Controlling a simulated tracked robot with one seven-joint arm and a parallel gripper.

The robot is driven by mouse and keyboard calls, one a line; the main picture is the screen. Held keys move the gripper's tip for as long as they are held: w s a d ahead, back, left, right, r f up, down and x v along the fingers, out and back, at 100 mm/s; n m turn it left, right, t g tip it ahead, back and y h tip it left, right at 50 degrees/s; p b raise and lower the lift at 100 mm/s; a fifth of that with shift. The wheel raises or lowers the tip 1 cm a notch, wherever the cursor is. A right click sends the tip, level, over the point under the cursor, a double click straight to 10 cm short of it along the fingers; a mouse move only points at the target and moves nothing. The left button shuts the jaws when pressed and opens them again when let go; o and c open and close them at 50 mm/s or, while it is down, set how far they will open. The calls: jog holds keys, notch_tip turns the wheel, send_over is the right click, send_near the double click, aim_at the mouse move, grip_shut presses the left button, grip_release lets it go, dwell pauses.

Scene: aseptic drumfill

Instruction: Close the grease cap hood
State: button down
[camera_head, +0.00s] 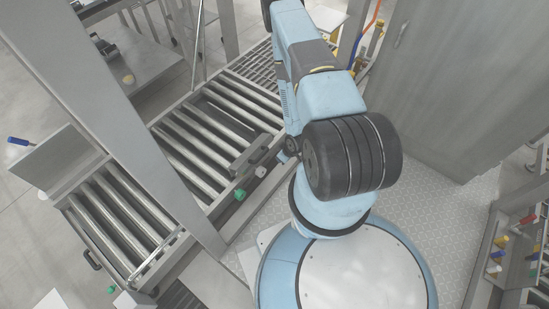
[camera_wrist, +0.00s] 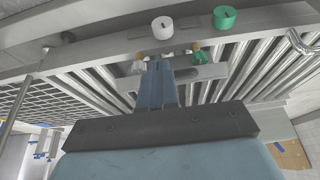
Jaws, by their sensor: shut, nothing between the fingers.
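A grey plate-like part (camera_head: 250,155) sits at the conveyor's side rail; I cannot tell for sure whether it is the grease cap hood. Beside it are a white cap (camera_head: 260,171) and a green cap (camera_head: 239,194). In the wrist view the white cap (camera_wrist: 162,27) and green cap (camera_wrist: 224,17) are on the metal rail, with small white and green fittings below them. My gripper (camera_wrist: 157,64) is shut and empty, its tips close to a small white fitting (camera_wrist: 138,67); contact cannot be told. In the head view my gripper is mostly hidden behind my arm.
The roller conveyor (camera_head: 205,135) runs along the left, with a tall grey post (camera_head: 130,110) crossing in front. A grey cabinet (camera_head: 460,80) stands at the right. A rack with coloured handles (camera_head: 515,245) is at the far right. The tread-plate floor (camera_head: 440,220) is clear.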

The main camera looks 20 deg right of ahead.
jog(key=r, duration=0.1)
notch_tip(320, 180, up, 9)
jog(key=m+g+h, duration=0.2)
jog(key=m+g, duration=0.2)
jog(key=m, duration=1.4)
send_over(262, 155)
notch_tip(262, 155, down, 14)
jog(key=shift+w, duration=0.1)
